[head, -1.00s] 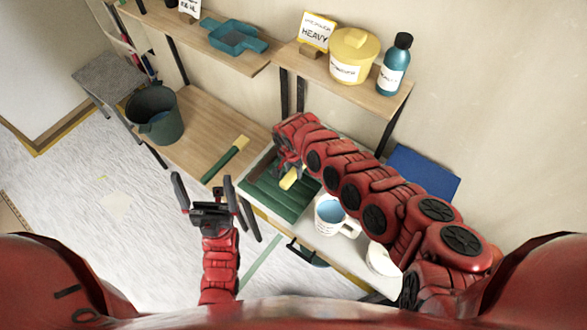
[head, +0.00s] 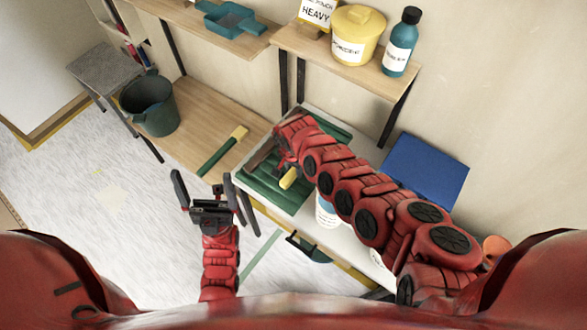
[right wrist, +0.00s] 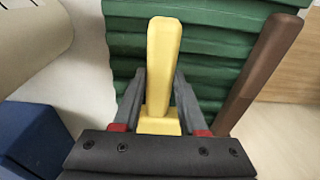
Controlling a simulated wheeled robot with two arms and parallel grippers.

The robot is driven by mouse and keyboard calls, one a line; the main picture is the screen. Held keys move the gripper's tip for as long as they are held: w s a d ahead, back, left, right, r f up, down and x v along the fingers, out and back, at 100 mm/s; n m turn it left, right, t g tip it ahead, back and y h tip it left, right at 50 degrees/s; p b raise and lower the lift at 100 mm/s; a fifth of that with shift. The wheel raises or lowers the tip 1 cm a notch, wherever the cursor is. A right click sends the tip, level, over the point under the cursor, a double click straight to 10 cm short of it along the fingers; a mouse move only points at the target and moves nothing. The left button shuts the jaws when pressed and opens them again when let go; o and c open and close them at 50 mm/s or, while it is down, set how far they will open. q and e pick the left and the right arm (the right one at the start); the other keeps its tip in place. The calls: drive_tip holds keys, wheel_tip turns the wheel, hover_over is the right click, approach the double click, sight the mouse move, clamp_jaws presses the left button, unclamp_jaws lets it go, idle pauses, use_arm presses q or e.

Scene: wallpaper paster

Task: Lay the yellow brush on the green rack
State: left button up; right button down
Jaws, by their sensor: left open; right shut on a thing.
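The yellow brush (head: 289,179) is in my right gripper (head: 285,164), over the green rack (head: 262,194). In the right wrist view the brush (right wrist: 163,60) stands out lengthwise between the two fingers of the right gripper (right wrist: 158,98), which are shut on it. The ridged green rack (right wrist: 225,45) lies behind it there. I cannot tell whether the brush touches the rack. My arm hides part of the rack in the head view. My left gripper (head: 205,192) is open and empty, left of the rack and away from it.
A brown handle (right wrist: 262,75) lies across the rack's right side in the wrist view. A green-handled brush (head: 217,157) lies on the wooden bench. A dark green bucket (head: 148,105) stands further left. A blue panel (head: 428,170) is right of my arm, which mostly hides a white mug (head: 326,212).

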drive_tip(key=shift+f+b, duration=0.65)
drive_tip(key=shift+f, duration=0.05)
drive_tip(key=shift+c, duration=1.8)
unclamp_jaws()
drive_tip(key=r, duration=0.2)
drive_tip(key=r+p, duration=0.1)
drive_tip(key=r, duration=0.2)
drive_tip(key=shift+s+a+r, duration=0.15)
drive_tip(key=shift+a, duration=0.05)
wheel_tip(320, 180, up, 12)
drive_tip(key=s+b, duration=0.1)
drive_tip(key=b, duration=0.2)
drive_tip(key=shift+a+b, duration=0.3)
